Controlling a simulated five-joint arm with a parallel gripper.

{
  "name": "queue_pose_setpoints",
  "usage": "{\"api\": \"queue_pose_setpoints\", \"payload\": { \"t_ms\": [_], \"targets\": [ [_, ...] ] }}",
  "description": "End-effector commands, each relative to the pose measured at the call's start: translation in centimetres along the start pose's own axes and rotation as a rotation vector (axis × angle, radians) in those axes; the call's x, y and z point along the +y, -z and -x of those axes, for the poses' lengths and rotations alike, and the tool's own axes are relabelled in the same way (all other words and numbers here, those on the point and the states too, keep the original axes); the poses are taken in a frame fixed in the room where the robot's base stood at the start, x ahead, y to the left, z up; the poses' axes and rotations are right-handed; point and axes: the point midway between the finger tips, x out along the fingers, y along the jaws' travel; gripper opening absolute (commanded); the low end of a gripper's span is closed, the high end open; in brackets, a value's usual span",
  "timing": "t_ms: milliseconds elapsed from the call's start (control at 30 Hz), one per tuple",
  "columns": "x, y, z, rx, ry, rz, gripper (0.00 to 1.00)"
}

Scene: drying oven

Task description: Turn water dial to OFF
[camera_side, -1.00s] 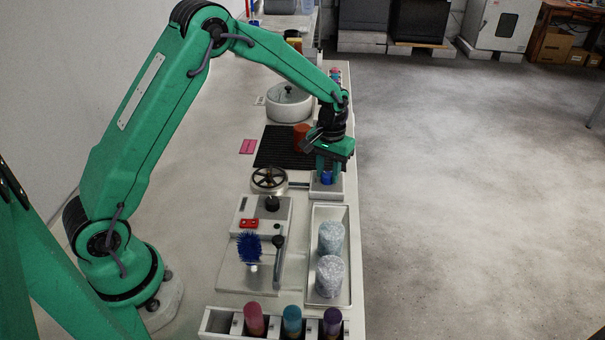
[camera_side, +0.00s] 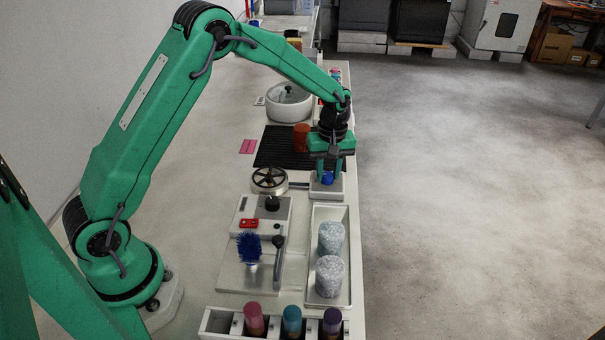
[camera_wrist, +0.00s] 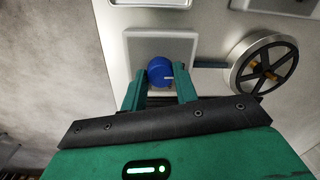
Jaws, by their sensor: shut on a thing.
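The blue water dial (camera_side: 327,178) sits on a pale square base (camera_side: 327,191) at the right edge of the bench. The fingertips (camera_wrist: 160,84) partly cover the dial's near side. No OFF label is readable in either view.
A spoked handwheel (camera_side: 269,180) stands just left of the dial, joined to its base by a rod. A tray with two grey speckled cylinders (camera_side: 330,275) lies in front.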

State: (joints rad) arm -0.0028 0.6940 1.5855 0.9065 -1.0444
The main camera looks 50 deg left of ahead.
Motion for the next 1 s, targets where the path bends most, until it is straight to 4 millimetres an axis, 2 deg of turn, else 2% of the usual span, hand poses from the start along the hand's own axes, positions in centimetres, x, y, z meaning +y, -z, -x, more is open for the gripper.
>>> {"api": "queue_pose_setpoints", "payload": {
  "t_ms": [467,500,567,600,1000],
  "targets": [
    [0.10,-0.28,-0.18,-0.001,0.003,0.012,0.06],
    [0.11,-0.28,-0.18,-0.001,0.002,0.012,0.37],
    [0.10,-0.24,-0.15,-0.001,0.002,0.013,0.49],
    [0.09,-0.21,-0.13,-0.001,0.002,0.013,0.51],
    [0.07,-0.03,0.39,0.000,-0.001,0.015,0.51]
  ]
}}
